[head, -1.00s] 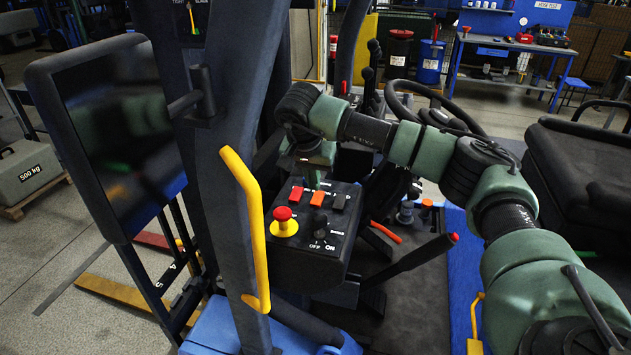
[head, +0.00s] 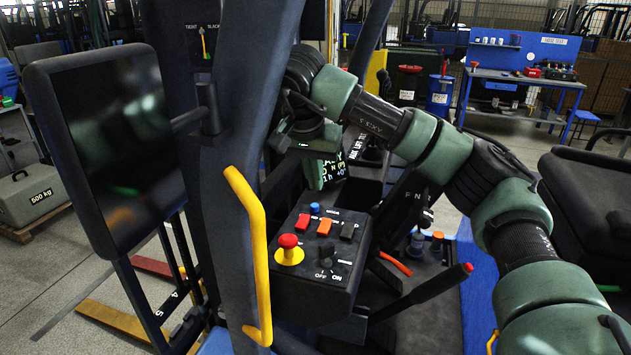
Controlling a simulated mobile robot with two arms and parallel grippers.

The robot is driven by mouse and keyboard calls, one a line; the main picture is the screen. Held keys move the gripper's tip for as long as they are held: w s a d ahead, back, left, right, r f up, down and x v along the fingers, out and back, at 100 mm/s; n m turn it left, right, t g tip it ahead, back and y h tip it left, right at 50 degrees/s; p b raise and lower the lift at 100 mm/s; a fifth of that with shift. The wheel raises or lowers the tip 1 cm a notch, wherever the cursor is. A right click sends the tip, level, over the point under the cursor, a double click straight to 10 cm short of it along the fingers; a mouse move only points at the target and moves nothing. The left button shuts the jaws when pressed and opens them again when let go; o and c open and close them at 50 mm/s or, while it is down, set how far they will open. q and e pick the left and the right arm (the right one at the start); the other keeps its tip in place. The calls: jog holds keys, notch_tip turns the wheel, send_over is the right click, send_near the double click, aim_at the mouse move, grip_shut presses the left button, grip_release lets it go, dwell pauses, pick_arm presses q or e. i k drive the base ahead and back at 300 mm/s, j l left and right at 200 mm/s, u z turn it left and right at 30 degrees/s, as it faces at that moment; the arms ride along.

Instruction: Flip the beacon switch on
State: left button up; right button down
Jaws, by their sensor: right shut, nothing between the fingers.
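My right gripper (head: 301,147) is shut and empty, above and behind the box, apart from the switches. Its fingertips are hard to make out. My left gripper is not in view.
A yellow grab handle (head: 258,255) stands close on the left. A red-tipped lever (head: 425,290) is at the right.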

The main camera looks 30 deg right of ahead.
aim_at(325, 225)
jog(key=k, duration=1)
